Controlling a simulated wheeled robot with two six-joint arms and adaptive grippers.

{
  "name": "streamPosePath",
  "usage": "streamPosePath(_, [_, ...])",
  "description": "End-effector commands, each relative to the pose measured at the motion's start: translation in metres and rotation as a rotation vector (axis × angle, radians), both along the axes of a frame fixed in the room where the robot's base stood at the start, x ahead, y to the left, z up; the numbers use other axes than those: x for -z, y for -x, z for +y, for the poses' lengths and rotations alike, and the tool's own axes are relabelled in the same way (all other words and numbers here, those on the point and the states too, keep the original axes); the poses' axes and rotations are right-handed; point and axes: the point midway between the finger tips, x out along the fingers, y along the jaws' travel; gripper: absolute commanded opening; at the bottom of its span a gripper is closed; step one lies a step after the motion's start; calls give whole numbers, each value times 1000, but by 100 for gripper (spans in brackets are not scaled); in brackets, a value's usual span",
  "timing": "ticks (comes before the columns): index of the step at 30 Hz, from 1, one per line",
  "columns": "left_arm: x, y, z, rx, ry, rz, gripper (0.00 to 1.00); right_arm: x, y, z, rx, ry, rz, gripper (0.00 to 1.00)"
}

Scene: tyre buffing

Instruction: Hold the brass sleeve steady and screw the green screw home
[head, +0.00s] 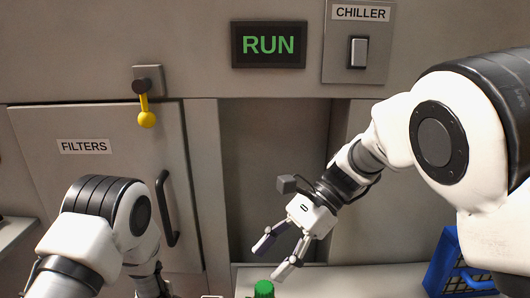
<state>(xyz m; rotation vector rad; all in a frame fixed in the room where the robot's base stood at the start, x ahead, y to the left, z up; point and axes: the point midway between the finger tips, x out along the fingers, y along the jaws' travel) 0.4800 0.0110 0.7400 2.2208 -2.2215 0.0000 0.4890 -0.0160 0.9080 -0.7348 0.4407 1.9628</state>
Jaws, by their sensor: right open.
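The green screw (263,289) shows at the bottom edge of the head view, with only its green top in the picture. The brass sleeve is not visible. My right gripper (274,258) is open and empty, its two fingers pointing down and to the left, just above the green screw and apart from it. My left arm comes in at the lower left, but its gripper is out of view below the picture.
A grey cabinet wall stands behind, with a RUN display (269,45), a CHILLER switch (358,52), a yellow lever (146,118) and a FILTERS door (85,180). A blue crate (440,262) stands at the right on the pale worktop (375,280).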

Motion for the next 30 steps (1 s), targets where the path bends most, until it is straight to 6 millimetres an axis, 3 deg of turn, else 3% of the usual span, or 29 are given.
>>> streamPosePath(12, [0, 0, 0, 0, 0, 0, 3, -45, -25, -46, 1, -2, -1, 57])
streamPosePath(20, [0, 0, 0, 0, 0, 0, 3, -48, -26, -49, 0, 0, 0, 57])
streamPosePath(21, [0, 0, 0, 0, 0, 0, 56, -48, -26, -49, 0, 0, 0, 57])
streamPosePath(23, [0, 0, 0, 0, 0, 0, 74, -48, -26, -49, 0, 0, 0, 57])
streamPosePath(30, [0, 0, 0, 0, 0, 0, 74, -48, -26, -48, 0, 0, 0, 57])
